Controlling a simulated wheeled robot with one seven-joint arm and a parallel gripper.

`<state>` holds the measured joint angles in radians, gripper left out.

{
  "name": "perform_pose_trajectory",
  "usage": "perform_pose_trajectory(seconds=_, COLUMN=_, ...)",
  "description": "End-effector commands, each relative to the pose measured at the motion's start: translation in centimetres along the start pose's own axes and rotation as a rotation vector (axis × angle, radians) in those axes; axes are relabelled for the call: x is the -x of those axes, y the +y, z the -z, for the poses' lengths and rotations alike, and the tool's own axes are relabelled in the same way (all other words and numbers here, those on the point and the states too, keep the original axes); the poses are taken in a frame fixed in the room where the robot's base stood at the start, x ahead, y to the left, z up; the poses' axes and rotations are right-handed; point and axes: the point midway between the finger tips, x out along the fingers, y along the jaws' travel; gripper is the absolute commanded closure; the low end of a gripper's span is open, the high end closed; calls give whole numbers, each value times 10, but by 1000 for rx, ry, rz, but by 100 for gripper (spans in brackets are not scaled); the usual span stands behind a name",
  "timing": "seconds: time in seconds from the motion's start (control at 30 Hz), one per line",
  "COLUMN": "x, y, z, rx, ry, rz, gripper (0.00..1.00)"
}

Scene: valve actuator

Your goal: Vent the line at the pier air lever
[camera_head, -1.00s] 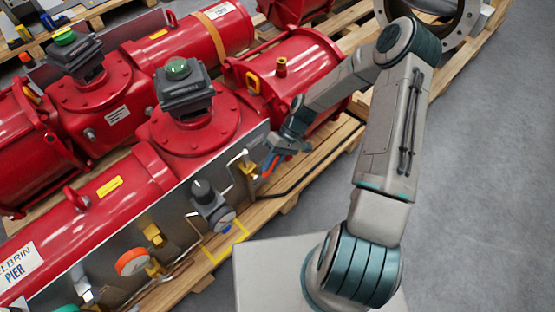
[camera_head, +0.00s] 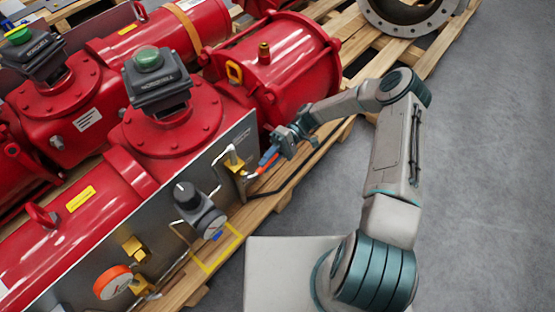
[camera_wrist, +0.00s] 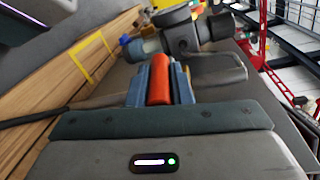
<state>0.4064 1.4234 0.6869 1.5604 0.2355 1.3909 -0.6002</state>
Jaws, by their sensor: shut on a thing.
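The lever shows in the wrist view as an orange-red grip (camera_wrist: 159,82) between two blue fingers. My gripper (camera_wrist: 158,88) is shut on this grip. In the head view my gripper (camera_head: 270,156) is low beside the grey panel (camera_head: 229,141) of the near red actuator, with a little of the orange-red lever (camera_head: 256,173) showing past its fingers. A yellow valve fitting (camera_head: 235,165) with a pale bent pipe is just left of it. The lever's pivot and most of its length are hidden or too small to make out.
A dark regulator with a round knob (camera_head: 186,194) and an orange-rimmed gauge (camera_head: 113,282) sit left along the panel. A wooden pallet (camera_head: 262,205) with a yellow outlined square (camera_head: 222,248) lies below. Grey floor (camera_head: 480,180) is clear to the right.

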Motion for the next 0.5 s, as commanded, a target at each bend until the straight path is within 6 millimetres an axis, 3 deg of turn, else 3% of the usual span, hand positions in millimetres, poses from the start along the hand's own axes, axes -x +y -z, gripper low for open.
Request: perform_pose_trajectory(seconds=0.5, x=-7, y=0, z=4, rx=1, ry=-23, rz=18, gripper=100)
